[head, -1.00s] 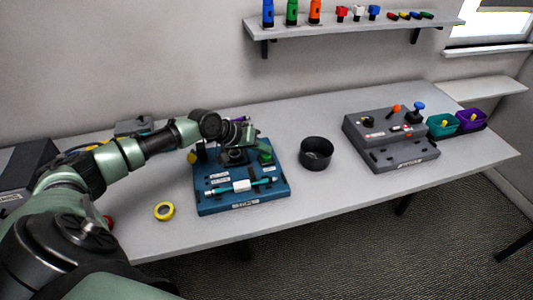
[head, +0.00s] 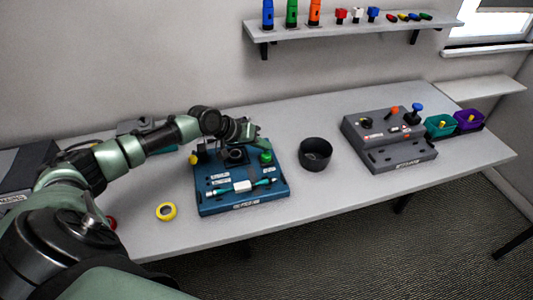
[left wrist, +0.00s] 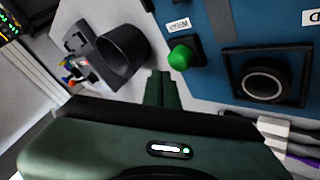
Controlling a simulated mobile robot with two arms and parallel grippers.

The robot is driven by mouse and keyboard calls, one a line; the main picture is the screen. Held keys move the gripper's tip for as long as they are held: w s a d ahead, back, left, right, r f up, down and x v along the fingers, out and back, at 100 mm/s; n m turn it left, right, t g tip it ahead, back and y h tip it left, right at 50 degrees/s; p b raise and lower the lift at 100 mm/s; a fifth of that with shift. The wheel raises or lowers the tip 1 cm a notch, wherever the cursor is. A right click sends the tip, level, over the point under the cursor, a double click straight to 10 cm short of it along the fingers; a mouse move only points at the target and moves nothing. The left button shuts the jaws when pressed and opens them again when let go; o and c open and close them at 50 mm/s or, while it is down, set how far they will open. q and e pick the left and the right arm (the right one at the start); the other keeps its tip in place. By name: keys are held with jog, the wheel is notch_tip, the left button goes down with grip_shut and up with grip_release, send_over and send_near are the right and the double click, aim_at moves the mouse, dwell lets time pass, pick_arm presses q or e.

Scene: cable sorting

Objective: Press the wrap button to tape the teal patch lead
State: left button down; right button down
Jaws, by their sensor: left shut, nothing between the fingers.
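The blue wrapping fixture (head: 215,204) stands on the table, with the teal patch lead (head: 264,182) lying across its front and a white piece around the lead's middle. The green button (head: 266,157) is at the fixture's back right. In the left wrist view the green button (left wrist: 180,57) sits beside an upside-down label that seems to read WRAP. My left gripper (head: 257,143) is just behind the button in the head view. Its shut, empty fingers (left wrist: 160,76) show beside the button, apart from it in the picture; their height over it is unclear. My right gripper is not in view.
A black cup (head: 316,154) stands right of the fixture, and a grey control box (head: 390,150) is farther right with teal and purple bins beyond. The table's front middle is clear.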

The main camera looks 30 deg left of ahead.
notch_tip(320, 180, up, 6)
jog(key=p, duration=0.5)
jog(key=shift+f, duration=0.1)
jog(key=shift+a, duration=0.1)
dwell(0.4)
